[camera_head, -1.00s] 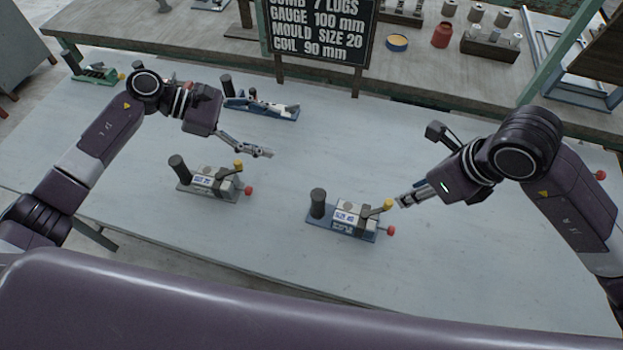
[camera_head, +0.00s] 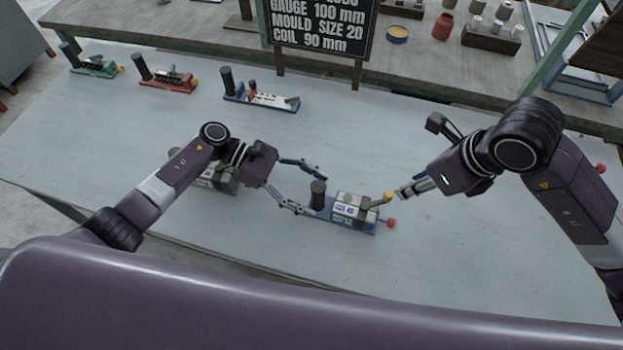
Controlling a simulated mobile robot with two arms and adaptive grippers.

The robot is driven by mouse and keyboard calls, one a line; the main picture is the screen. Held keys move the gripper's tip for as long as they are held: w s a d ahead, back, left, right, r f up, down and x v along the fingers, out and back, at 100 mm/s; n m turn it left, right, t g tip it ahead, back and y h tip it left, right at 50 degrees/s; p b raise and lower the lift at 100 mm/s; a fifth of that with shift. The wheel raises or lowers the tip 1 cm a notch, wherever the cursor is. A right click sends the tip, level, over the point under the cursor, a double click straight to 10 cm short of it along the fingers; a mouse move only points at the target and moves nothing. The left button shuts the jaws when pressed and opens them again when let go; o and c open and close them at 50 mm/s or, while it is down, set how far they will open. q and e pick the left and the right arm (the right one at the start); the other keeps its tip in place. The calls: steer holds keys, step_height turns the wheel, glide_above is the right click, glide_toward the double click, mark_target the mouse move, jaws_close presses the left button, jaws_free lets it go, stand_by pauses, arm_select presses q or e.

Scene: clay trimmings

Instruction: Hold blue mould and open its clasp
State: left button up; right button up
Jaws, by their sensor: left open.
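The blue mould (camera_head: 326,215) lies on the table in front of me, with a white labelled block (camera_head: 346,211) on its blue base. A black upright post (camera_head: 318,195) stands at its left end. A yellow-knobbed clasp lever (camera_head: 388,197) and a red knob (camera_head: 391,223) are at its right end. My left gripper (camera_head: 316,192) is open, with its fingertips on either side of the black post; contact cannot be told. My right gripper (camera_head: 402,193) is just right of the yellow knob. Its fingers overlap in view, so their opening is unclear.
A grey mould (camera_head: 218,183) is partly hidden behind my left arm. At the back stand another blue-based mould (camera_head: 262,99), a red one (camera_head: 165,80) and a green one (camera_head: 93,66). The table front right is clear.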

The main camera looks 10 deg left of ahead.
mark_target(339, 205)
arm_select(q)
steer(key=x, duration=0.7)
steer(key=shift+d, duration=0.2)
steer(key=shift+c, duration=0.2)
